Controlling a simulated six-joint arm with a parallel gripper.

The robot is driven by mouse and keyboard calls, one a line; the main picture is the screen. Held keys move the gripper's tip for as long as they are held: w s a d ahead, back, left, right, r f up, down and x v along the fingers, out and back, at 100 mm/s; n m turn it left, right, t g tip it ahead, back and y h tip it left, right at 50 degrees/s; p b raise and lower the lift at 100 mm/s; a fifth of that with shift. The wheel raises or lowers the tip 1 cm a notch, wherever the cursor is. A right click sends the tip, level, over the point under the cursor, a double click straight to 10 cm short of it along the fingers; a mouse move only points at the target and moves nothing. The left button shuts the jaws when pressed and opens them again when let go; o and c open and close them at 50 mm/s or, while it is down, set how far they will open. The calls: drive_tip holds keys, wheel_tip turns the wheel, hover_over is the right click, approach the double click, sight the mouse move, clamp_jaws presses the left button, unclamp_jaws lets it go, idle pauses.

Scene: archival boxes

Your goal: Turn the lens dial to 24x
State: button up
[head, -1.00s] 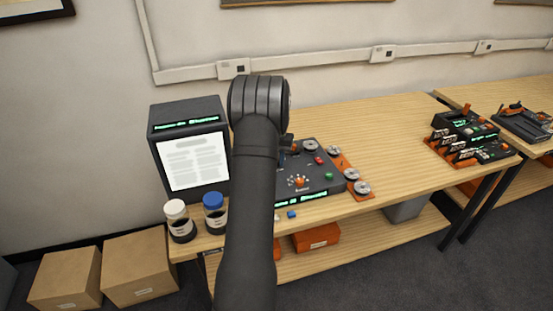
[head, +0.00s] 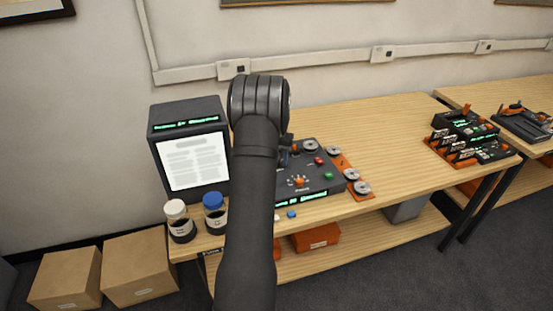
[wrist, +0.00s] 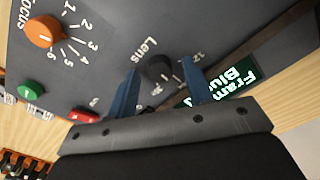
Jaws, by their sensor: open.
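The lens dial (wrist: 158,68) is a dark round knob beside the printed word "Lens" on the dark control panel (head: 322,180). In the wrist view, my gripper (wrist: 160,64) is open, with one blue finger on each side of the dial. I cannot tell whether either finger touches it. The number 12 shows near the right finger; another number below the dial is partly hidden, and I cannot read 24x. A pale mark shows on the dial. In the head view my arm hides most of the gripper and the dial.
An orange focus knob (wrist: 42,30), a green button (wrist: 30,90) and a red button (wrist: 83,115) share the panel. A green-text display (wrist: 238,78) lies right of the fingers. Two capped bottles (head: 181,222) stand before the viewer screen (head: 194,163).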

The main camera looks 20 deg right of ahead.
wheel_tip(320, 180, up, 17)
drive_tip(key=shift+r, duration=0.15)
idle(0.5)
wheel_tip(320, 180, down, 18)
drive_tip(key=shift+r, duration=0.2)
idle(0.3)
drive_tip(key=shift+r, duration=0.1)
